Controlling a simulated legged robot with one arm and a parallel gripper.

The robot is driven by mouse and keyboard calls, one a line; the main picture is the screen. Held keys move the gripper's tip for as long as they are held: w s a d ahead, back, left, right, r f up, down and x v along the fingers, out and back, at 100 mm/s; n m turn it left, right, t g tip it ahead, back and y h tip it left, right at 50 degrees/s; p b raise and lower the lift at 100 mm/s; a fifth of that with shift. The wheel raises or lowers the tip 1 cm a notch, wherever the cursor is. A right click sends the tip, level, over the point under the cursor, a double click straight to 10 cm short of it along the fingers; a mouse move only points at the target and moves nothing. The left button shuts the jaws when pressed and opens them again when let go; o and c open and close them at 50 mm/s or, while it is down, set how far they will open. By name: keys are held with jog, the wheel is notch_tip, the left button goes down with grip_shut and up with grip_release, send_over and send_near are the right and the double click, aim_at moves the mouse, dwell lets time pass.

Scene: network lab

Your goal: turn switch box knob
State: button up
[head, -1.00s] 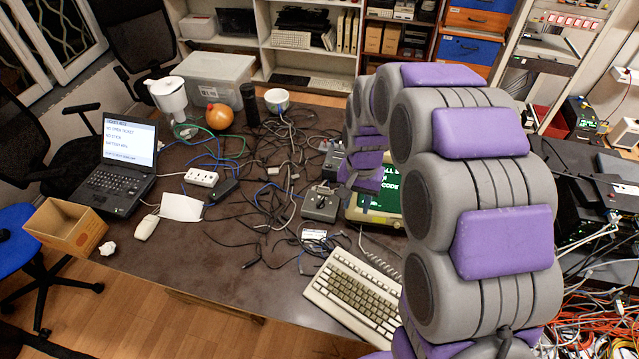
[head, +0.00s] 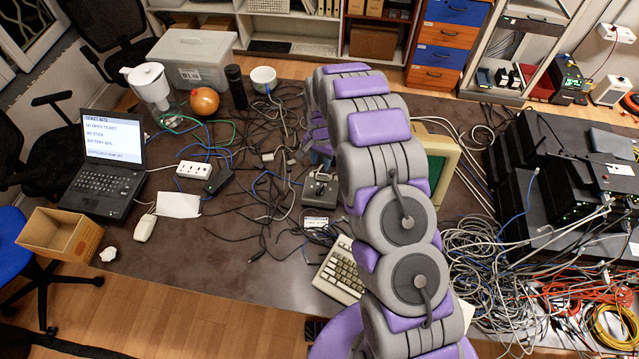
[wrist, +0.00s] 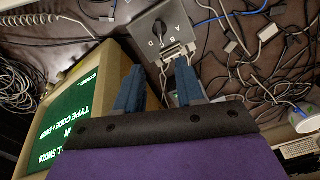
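The switch box (wrist: 150,32) is a small grey box at the top of the wrist view, with letters A to D around a dark knob (wrist: 158,28). Cables run from its near side. In the head view the switch box (head: 320,191) sits mid-table, just left of my arm. My gripper (wrist: 158,72) is open and empty in the wrist view, its two blue fingers spread. The fingertips appear just short of the box in the picture; their height above it is unclear. In the head view my arm mostly hides the gripper.
A monitor (head: 436,165) with a green screen stands right of my arm. A keyboard (head: 341,272) lies in front. Tangled cables (head: 265,200) cover the table left of the box. A white bowl (head: 263,79) stands at the back, black network units (head: 545,170) at right.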

aim_at(320, 189)
notch_tip(320, 189, down, 16)
jog(key=shift+a+r, duration=0.1)
dwell(0.4)
grip_shut()
dwell(0.3)
